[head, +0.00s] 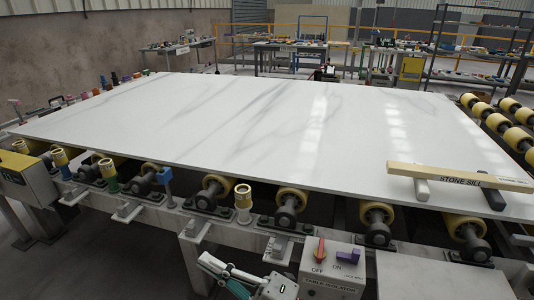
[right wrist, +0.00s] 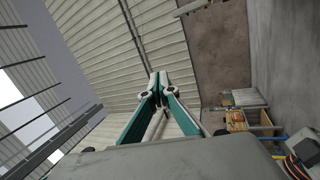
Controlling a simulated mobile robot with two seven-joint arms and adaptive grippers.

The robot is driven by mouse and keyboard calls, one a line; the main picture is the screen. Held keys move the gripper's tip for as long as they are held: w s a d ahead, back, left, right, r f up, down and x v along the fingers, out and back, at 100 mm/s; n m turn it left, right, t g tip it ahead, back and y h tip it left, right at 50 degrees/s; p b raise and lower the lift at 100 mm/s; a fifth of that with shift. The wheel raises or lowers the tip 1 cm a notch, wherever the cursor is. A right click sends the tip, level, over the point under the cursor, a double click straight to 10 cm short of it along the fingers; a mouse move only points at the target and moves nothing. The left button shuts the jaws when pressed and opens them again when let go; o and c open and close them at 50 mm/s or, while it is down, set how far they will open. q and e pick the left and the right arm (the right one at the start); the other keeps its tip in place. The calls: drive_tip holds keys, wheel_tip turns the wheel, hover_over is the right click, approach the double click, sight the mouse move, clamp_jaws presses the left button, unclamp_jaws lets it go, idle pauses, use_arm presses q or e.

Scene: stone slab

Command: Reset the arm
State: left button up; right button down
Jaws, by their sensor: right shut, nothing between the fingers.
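My right gripper (head: 208,263) shows at the bottom of the head view, in front of the roller conveyor and left of the cable isolator box. Its white and teal fingers also show in the right wrist view (right wrist: 158,82), where the tips meet with nothing between them. That view looks toward a ribbed wall, with the fingers clear of any object. My left gripper is not in view.
A large white veined stone slab (head: 260,120) lies on the conveyor's yellow rollers. A bar marked STONE SILL (head: 460,178) rests near its right end. The cable isolator box (head: 331,278), with red and purple switches, stands close to my right gripper.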

drive_tip(key=w+d+f+m+t+h, duration=0.25)
drive_tip(key=d+f+m+h, duration=0.25)
drive_tip(key=d+f+m, duration=0.25)
drive_tip(key=w+d+f+m+t+h, duration=0.1)
drive_tip(key=d+f+m+t+h, duration=0.35)
drive_tip(key=d+f+m, duration=0.3)
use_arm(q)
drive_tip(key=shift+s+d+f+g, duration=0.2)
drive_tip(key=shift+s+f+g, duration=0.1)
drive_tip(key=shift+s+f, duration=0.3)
use_arm(e)
drive_tip(key=s+d+f+m+g+h, duration=0.2)
drive_tip(key=s+d+f+m+h, duration=0.2)
drive_tip(key=d+f, duration=0.4)
drive_tip(key=s+d+f+m+g+h, duration=0.3)
drive_tip(key=s+d+f+m, duration=0.3)
drive_tip(key=s+d+f, duration=0.2)
wheel_tip(320, 180, down, 2)
drive_tip(key=shift+s+f+h, duration=0.1)
drive_tip(key=shift+s+h, duration=0.35)
drive_tip(key=shift+s, duration=0.35)
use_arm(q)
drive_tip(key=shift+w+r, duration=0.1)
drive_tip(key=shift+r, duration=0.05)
use_arm(e)
drive_tip(key=shift+d, duration=0.1)
